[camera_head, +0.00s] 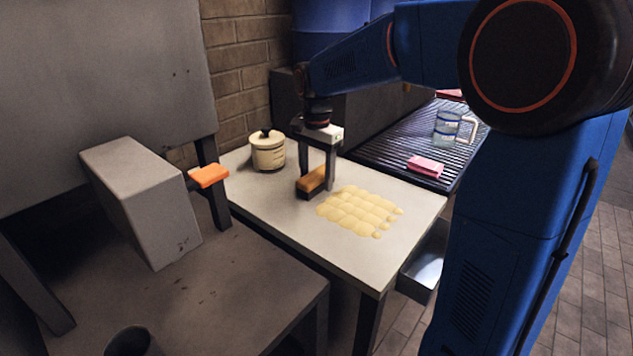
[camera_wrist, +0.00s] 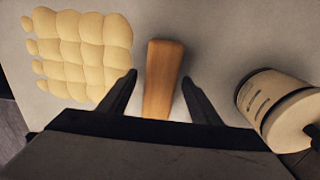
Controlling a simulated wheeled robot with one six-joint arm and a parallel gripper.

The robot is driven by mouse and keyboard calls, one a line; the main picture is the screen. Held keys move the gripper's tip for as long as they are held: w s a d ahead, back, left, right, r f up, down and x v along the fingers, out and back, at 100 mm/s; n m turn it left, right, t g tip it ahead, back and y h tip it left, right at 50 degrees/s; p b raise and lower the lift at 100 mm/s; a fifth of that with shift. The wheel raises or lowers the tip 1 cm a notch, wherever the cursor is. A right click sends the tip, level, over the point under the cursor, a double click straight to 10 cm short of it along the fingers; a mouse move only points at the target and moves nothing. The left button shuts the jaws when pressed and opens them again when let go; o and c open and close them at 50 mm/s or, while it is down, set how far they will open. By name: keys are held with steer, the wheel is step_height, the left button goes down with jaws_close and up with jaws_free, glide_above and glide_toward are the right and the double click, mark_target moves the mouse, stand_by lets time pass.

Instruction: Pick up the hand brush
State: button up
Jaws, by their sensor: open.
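The hand brush (camera_head: 312,180) lies on the pale-topped table (camera_head: 275,222), with a wooden upper part and a dark lower part showing in the head view. In the wrist view its wooden part (camera_wrist: 163,75) stands lengthwise between my two fingers. My gripper (camera_head: 318,187) points down over the brush, open, with one finger on each side. In the wrist view the fingers of my gripper (camera_wrist: 160,84) show a gap to the wood on both sides. The near end of the brush is hidden behind my gripper's body in the wrist view.
A patch of yellow dough-like pieces (camera_head: 358,210) lies close beside the brush. A cream lidded pot (camera_head: 267,151) stands at the table's back left. A dark ribbed surface (camera_head: 385,150) behind holds a pink block (camera_head: 425,166) and a glass jug (camera_head: 447,126). The table front is clear.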

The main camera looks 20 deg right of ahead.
mark_target(316, 173)
steer(key=c, duration=1.2)
steer(key=shift+r, duration=0.1)
step_height(316, 173, up, 10)
steer(key=shift+f, duration=0.1)
steer(key=o, duration=0.4)
steer(key=shift+c, duration=1.1)
